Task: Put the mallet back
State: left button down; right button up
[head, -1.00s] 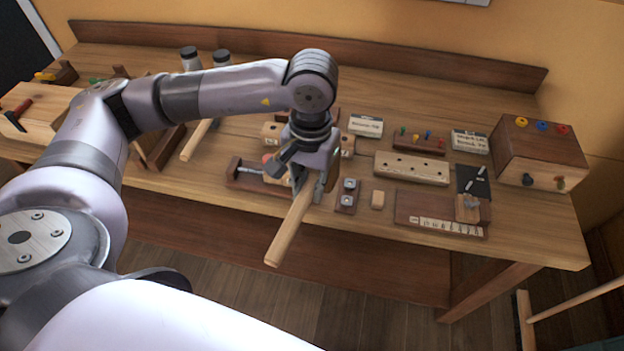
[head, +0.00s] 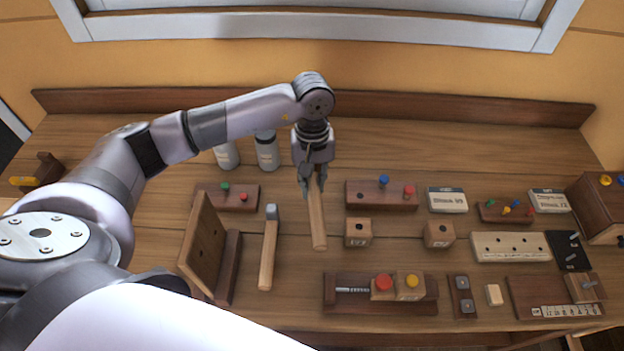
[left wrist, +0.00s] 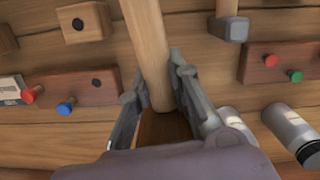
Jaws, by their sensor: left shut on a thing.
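My left gripper (head: 310,188) is shut on the mallet, gripping it at one end of its pale wooden handle (head: 318,222). In the head view the handle points toward the front of the bench, and the rest of the mallet at the gripper is hidden. In the left wrist view the handle (left wrist: 148,50) runs between the two fingers (left wrist: 158,100), with a brown wooden surface (left wrist: 163,130) below its end; I cannot tell whether that is the mallet's head. My right gripper is not in view.
A metal-headed hammer (head: 267,255) lies left of the mallet, beside an upright board (head: 202,245). Peg blocks (head: 228,197) (head: 381,194) flank the gripper. Two bottles (head: 266,152) stand behind. A clamp-like fixture (head: 380,308) lies at the front.

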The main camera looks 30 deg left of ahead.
pick_arm(q)
jog(key=shift+w, duration=0.1)
jog(key=shift+d+f+b, duration=0.4)
jog(key=shift+f+b, duration=0.05)
jog(key=shift+f, duration=0.35)
jog(key=f+b, duration=0.2)
jog(key=f, duration=0.3)
jog(key=shift+a+f, duration=0.2)
jog(key=shift+f, duration=0.4)
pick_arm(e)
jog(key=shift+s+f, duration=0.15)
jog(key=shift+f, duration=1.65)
pick_arm(q)
jog(key=shift+b, duration=0.3)
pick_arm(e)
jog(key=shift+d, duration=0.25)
pick_arm(q)
jog(key=shift+f, duration=0.15)
jog(key=shift+f+b, duration=0.15)
jog(key=shift+b, duration=0.2)
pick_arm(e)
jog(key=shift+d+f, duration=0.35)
pick_arm(q)
jog(key=shift+f, duration=0.2)
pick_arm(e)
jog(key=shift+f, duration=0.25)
